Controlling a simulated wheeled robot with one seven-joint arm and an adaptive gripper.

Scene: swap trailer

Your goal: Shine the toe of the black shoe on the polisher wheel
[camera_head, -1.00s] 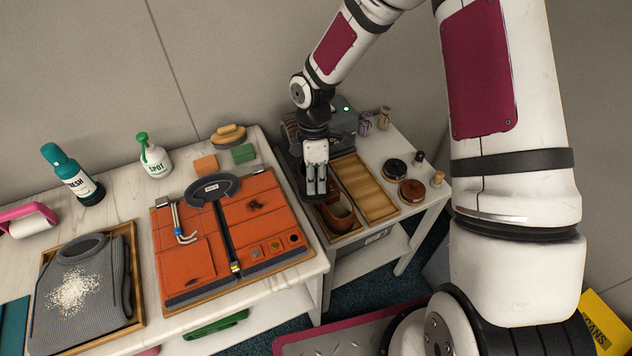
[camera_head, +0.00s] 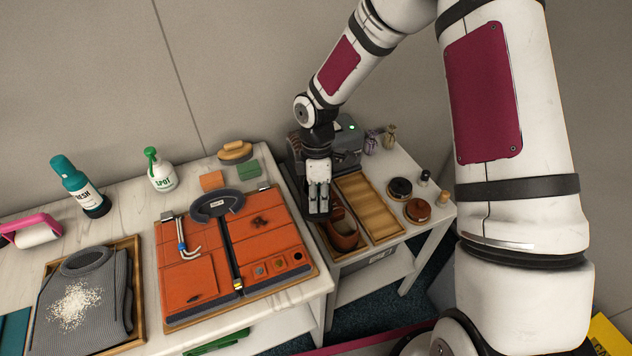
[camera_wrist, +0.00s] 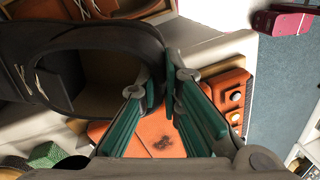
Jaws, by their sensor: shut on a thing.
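The black shoe (camera_wrist: 120,40) fills the left of the wrist view, with its dark opening and tan insole facing the camera. My gripper (camera_wrist: 160,78) is shut on the rim of the shoe, its green-padded fingers on either side of the edge. In the head view my gripper (camera_head: 318,207) points down just in front of the grey polisher (camera_head: 349,140), which shows a small green light. The black shoe is mostly hidden there behind my gripper. The polisher wheel is hidden, so I cannot tell whether the toe touches it.
A brown shoe (camera_head: 344,236) sits in the wooden tray beside my gripper. Polish tins (camera_head: 417,210) and small bottles stand to the right.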

